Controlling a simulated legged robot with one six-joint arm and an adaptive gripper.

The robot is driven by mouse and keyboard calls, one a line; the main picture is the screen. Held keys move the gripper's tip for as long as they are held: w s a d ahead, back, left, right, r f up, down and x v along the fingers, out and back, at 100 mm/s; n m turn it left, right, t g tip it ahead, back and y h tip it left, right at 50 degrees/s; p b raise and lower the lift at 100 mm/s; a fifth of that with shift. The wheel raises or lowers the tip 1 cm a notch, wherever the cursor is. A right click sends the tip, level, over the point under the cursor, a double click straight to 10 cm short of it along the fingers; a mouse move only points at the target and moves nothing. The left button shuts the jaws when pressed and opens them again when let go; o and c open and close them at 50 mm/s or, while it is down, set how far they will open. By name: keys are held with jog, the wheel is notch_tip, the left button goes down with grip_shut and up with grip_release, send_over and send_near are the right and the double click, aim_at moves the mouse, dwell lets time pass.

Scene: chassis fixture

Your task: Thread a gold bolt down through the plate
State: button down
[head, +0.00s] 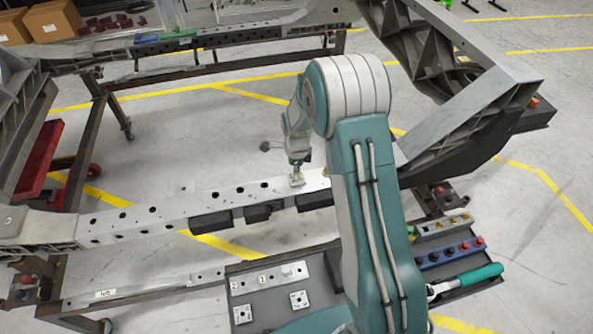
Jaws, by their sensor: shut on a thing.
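My gripper (297,174) is small in the head view, pointing down over the silver chassis beam (170,212). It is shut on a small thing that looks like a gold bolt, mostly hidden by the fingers. A small silver plate (298,184) lies on the beam right under the fingertips. I cannot tell whether the bolt's tip is above the plate or inside its hole. More gold bolts (452,220) stand in a grey rack at the right.
A blue rack (452,254) holds dark and red pieces. A teal-handled tool (466,281) lies in front of it. Small plates (299,300) and a numbered strip (268,280) lie on a dark tray. My arm hides part of the tray and beam.

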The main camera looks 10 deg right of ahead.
jog(key=m, duration=0.4)
jog(key=shift+f+m, duration=0.15)
jog(key=shift+m, duration=0.15)
jog(key=m, duration=0.5)
jog(key=shift+f, duration=0.1)
jog(key=shift+c, duration=2.3)
grip_release()
jog(key=shift+r, duration=1.35)
